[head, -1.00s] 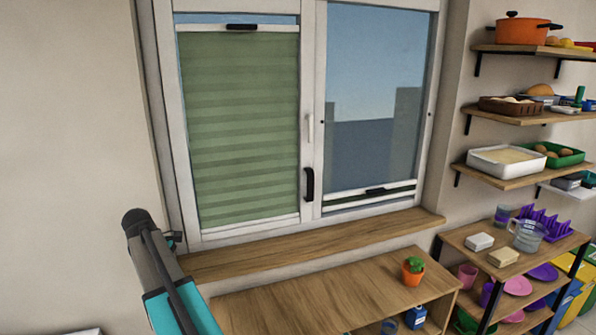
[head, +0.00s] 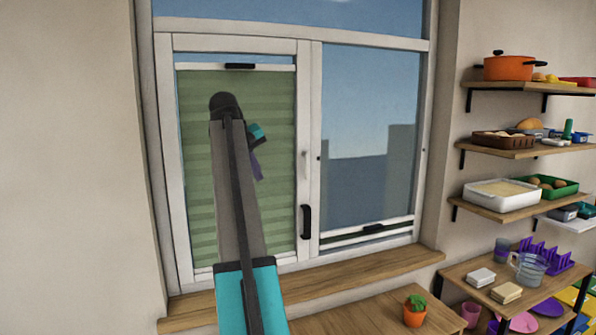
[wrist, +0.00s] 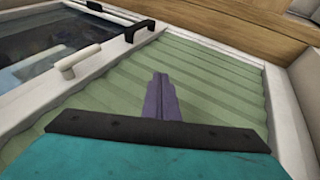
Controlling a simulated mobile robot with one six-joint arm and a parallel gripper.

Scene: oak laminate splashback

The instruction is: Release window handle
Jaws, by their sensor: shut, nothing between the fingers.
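A slim white window handle (head: 306,165) hangs upright on the white frame between the left sash and the right pane. It also shows in the wrist view (wrist: 80,60), at upper left. A black pull handle (head: 306,222) sits below it on the same frame, and in the wrist view (wrist: 140,29). My gripper (head: 259,177) is in front of the green blind, left of the white handle and apart from it. Its purple fingers (wrist: 161,82) are shut and empty, over the blind in the wrist view. My arm hides part of the blind.
The green pleated blind (head: 202,180) covers the left sash. A wooden sill (head: 360,275) runs below. A potted plant (head: 414,312) stands on the lower wooden top. Wall shelves (head: 520,90) with dishes are at right. Space before the right pane is clear.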

